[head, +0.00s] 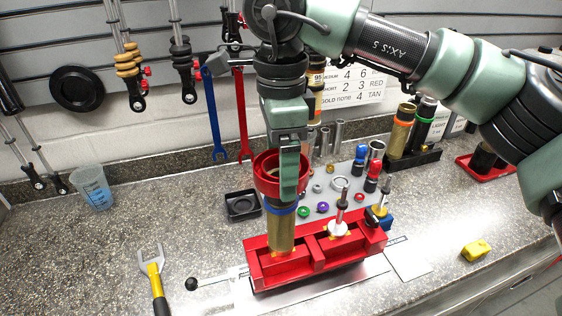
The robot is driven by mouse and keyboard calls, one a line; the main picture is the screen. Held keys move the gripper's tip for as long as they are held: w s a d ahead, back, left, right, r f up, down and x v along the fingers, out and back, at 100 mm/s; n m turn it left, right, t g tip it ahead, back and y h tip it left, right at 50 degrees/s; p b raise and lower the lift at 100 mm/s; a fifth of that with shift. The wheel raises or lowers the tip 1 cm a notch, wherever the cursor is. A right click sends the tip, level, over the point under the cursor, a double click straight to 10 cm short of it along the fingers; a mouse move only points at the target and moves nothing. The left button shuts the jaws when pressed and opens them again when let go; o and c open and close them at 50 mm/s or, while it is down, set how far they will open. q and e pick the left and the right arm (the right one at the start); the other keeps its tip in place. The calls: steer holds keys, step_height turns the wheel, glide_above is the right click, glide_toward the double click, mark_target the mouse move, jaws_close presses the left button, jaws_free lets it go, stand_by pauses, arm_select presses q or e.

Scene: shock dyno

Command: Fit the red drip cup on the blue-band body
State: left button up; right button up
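The red drip cup (266,178) is a ring-like cup at the top of the blue-band body, just above its blue band. The blue-band body (281,235) is a gold cylinder standing upright in the red fixture (294,264). My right gripper (289,172) points straight down at the cup. One finger covers part of the cup's front; the other finger is hidden. It appears shut on the cup. Whether the cup rests on the body or hangs just above it, I cannot tell. My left gripper is out of view.
A white-topped part with a rod (339,226) stands in the fixture's right side. A black square tray (242,205), a grey mat of small parts (330,205) and a stand with gold and black bodies (413,159) lie behind. A yellow-handled wrench (153,275) lies front left.

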steer(key=shift+f, duration=0.15)
steer(key=shift+f+b, duration=1.5)
steer(key=shift+f, duration=0.35)
steer(key=o, duration=1.3)
step_height(320, 180, up, 8)
steer(key=shift+f+b, duration=0.1)
steer(key=shift+b, duration=0.6)
